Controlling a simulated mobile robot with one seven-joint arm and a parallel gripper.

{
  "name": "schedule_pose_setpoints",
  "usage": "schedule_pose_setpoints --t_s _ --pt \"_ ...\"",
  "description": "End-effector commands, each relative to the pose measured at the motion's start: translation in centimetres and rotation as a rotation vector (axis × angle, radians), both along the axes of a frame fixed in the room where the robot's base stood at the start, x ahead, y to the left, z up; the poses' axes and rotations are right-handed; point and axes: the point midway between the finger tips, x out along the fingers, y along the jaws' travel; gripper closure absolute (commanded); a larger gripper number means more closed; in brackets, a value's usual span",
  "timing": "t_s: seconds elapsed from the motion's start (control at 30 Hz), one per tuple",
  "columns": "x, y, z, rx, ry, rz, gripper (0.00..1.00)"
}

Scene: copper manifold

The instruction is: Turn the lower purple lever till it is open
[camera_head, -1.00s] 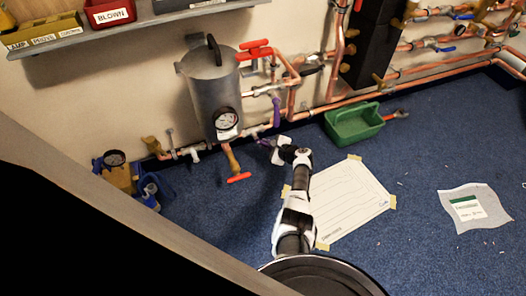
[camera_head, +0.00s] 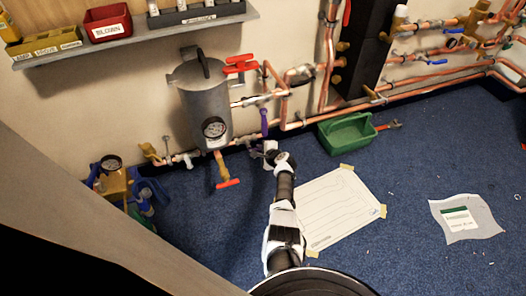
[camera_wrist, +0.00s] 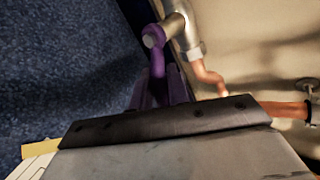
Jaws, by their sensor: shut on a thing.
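The lower purple lever (camera_wrist: 157,62) shows in the wrist view, running from a metal valve (camera_wrist: 178,27) on the pipe down to my gripper (camera_wrist: 166,104). My gripper is shut on this lever; the dark gripper edge hides the lever's end. In the head view my gripper (camera_head: 262,151) is low by the wall, right of the grey tank (camera_head: 207,100), and the lower lever is mostly hidden there. The upper purple lever (camera_head: 264,121) hangs just above my gripper, apart from it.
A red-handled valve (camera_head: 228,183) sticks out below the tank, left of my gripper. A green tray (camera_head: 347,135) stands to the right by the copper pipes. A taped paper sheet (camera_head: 335,210) lies on the blue floor. A shelf (camera_head: 130,38) with bins is above.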

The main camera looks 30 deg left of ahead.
Motion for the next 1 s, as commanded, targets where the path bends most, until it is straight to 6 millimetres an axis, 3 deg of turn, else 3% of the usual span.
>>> schedule_pose_setpoints --t_s 0.43,1.0 --pt "0.18 -0.21 1.24 -0.151 -0.178 -0.003 1.0" --pt "0.23 -0.23 1.37 -0.182 -0.215 -0.001 1.0"
